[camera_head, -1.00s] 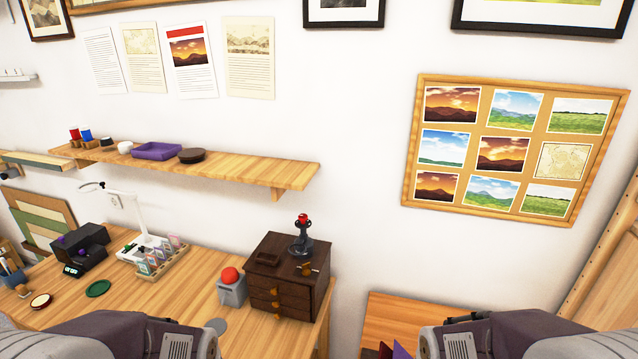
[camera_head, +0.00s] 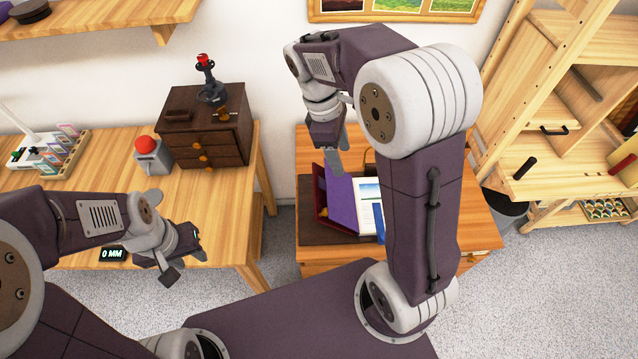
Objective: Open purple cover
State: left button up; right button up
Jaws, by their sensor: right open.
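A purple cover (camera_head: 343,205) stands tilted on the low wooden table in the middle, beside a dark red panel (camera_head: 321,200). A white page with a small picture (camera_head: 370,206) shows at its right. My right arm hides part of this group. My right gripper (camera_head: 341,165) is open and points down at the top of the purple cover; I cannot tell if it touches. My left gripper (camera_head: 186,268) hangs over the front edge of the workbench at the left, away from the cover; its jaw opening is unclear.
The low table (camera_head: 465,235) has bare wood at its right. A dark drawer cabinet (camera_head: 203,135) and a grey box with a red button (camera_head: 150,155) stand on the workbench (camera_head: 100,180). A wooden shelf rack (camera_head: 560,120) stands at the right.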

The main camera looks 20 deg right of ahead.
jog(key=w+a+f+n+h+b, duration=0.1)
jog(key=w+a+f+n+b, duration=0.15)
jog(key=w+f+b, duration=0.35)
send_near(323, 183)
jog(key=shift+n+h, duration=0.3)
jog(key=shift+n, duration=0.05)
jog(key=x, duration=0.2)
jog(key=b+x, duration=0.1)
jog(key=x, duration=0.2)
jog(key=b+x, duration=0.1)
jog(key=x, duration=0.2)
jog(key=shift+a+f, duration=0.15)
jog(key=shift+a, duration=0.25)
pick_arm(q)
notch_tip(323, 183, down, 10)
jog(key=shift+f, duration=0.2)
pick_arm(e)
grip_shut()
pick_arm(q)
jog(key=shift+r, duration=0.1)
